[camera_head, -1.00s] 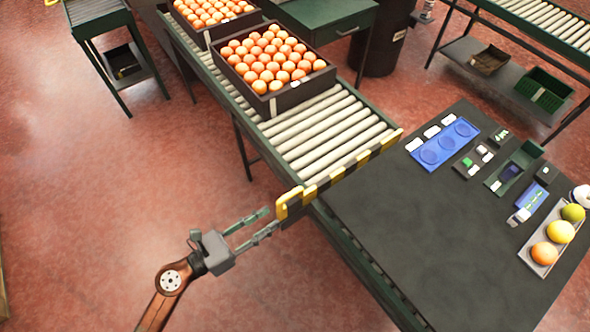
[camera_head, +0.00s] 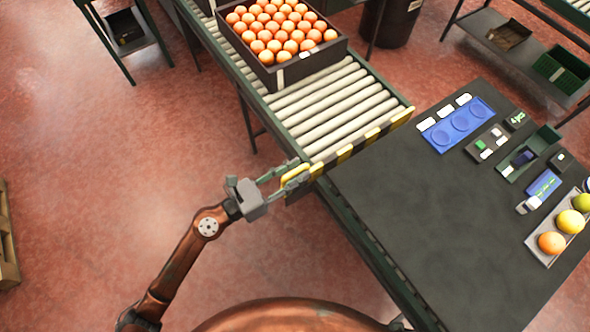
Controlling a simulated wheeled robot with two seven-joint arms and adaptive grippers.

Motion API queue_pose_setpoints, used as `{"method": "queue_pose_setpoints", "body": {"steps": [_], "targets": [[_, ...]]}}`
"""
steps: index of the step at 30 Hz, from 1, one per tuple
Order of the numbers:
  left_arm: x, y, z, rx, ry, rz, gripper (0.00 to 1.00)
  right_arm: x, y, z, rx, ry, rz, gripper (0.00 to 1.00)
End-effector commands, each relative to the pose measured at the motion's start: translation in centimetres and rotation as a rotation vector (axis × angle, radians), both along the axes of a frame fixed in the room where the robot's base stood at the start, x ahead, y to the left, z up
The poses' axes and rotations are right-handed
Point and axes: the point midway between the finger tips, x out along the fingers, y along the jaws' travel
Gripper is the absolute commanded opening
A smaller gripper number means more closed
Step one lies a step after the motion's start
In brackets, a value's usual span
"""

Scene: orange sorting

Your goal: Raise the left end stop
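The left end stop (camera_head: 345,153) is a yellow and black striped bar across the near end of the roller conveyor (camera_head: 330,110), where it meets the dark table. Its yellow handle (camera_head: 293,177) is at the bar's left end. My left gripper (camera_head: 290,176) is at this handle, with its two fingers spread on either side of it. I cannot tell whether the fingers touch the handle. My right gripper is not in view.
A dark crate of oranges (camera_head: 280,72) sits on the rollers, with bare rollers between it and the stop. The dark table (camera_head: 420,210) bears a blue tray (camera_head: 458,125) and a fruit tray (camera_head: 545,252). Open red floor lies to the left.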

Motion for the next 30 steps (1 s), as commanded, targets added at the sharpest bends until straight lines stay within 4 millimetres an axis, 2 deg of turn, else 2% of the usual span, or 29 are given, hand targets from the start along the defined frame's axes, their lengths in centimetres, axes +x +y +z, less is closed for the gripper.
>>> {"method": "queue_pose_setpoints", "body": {"steps": [2, 15, 30], "targets": [[-0.01, 0.09, 0.00, 0.000, 0.000, 0.001, 0.30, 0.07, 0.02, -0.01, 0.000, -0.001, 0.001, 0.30], [-0.04, 0.11, 0.00, 0.000, 0.000, 0.001, 0.00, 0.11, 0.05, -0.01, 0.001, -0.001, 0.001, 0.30], [-0.02, 0.14, 0.01, 0.000, 0.000, 0.002, 0.00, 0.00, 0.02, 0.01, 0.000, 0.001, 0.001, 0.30]]}}
